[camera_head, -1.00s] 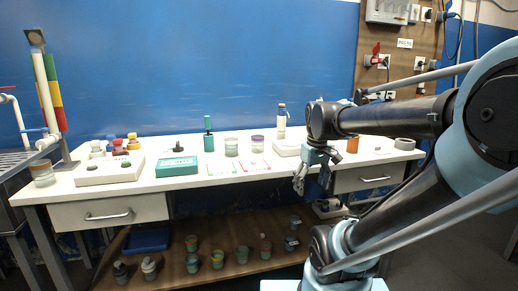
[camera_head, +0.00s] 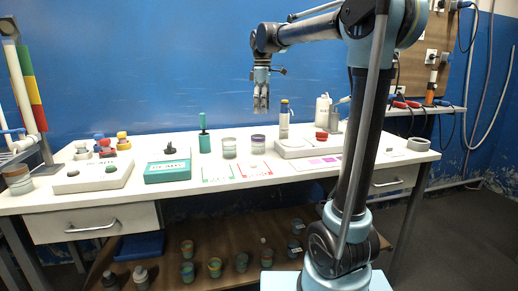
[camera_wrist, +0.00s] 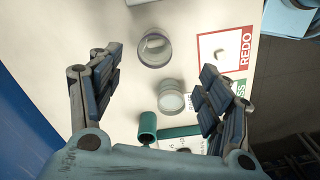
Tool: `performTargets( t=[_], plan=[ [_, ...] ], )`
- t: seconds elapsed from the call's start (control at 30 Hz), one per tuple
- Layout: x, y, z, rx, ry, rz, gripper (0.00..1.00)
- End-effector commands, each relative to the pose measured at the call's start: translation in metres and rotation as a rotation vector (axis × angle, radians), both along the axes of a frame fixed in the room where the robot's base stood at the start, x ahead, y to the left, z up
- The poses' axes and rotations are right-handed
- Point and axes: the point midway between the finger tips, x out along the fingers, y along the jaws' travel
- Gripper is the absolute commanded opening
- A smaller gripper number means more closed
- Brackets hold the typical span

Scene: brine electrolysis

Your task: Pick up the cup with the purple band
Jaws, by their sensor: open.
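The cup with the purple band (camera_head: 258,144) stands upright on the white table, behind the red-framed card. A similar cup with a pale band (camera_head: 230,148) stands just left of it. My gripper (camera_head: 261,104) is open and empty, well above the cups. In the wrist view its fingers (camera_wrist: 160,62) spread either side of both cups.
A grey-white device (camera_head: 296,148) with a tall bottle stands to the right. Red REDO (camera_head: 254,170) and green (camera_head: 218,173) cards lie in front. Several cups sit on the lower shelf.

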Motion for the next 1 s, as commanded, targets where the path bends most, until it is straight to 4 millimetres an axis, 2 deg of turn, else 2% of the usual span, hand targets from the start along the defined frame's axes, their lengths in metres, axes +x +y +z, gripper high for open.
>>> performTargets(
  t=[0.1, 0.2, 0.73, 0.83, 1.0],
  plan=[
    [0.007, 0.007, 0.002, -0.002, 0.004, 0.031, 0.71],
    [0.009, 0.008, -0.005, -0.001, 0.005, 0.037, 0.71],
    [0.009, 0.005, -0.096, -0.002, 0.004, 0.031, 0.71],
    [0.009, 0.005, -0.108, -0.002, 0.004, 0.03, 0.71],
    [0.008, 0.005, -0.118, -0.002, 0.004, 0.03, 0.71]
  ],
)
